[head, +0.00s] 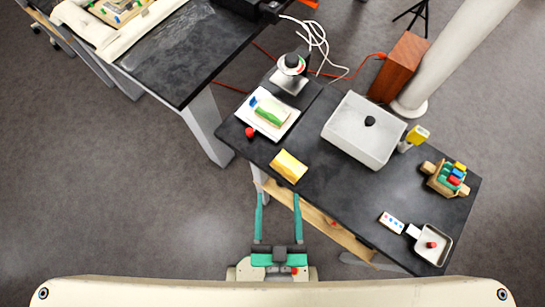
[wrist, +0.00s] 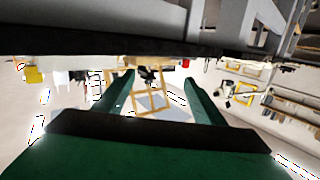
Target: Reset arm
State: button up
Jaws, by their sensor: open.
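My gripper (head: 278,205) is at the bottom centre of the head view, close to my own body. Its two teal fingers point away from me toward the near edge of the dark table (head: 310,190). The fingers are spread apart with nothing between them. In the wrist view, the dark green fingers (wrist: 160,90) are also apart, and only the distant, overexposed room shows between them.
The table's near edge lies just ahead. It carries a yellow block (head: 289,166), a grey box (head: 364,130), a pan (head: 431,244) and a block rack (head: 446,178). A second dark table (head: 165,50) stands upper left. Floor (head: 110,210) at left is clear.

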jog(key=shift+g, duration=0.8)
jog(key=s, duration=0.1)
jog(key=s+a+f, duration=0.1)
jog(key=s+f, duration=0.1)
jog(key=shift+s+a+f, duration=0.2)
jog(key=shift+a, duration=0.05)
dwell(0.3)
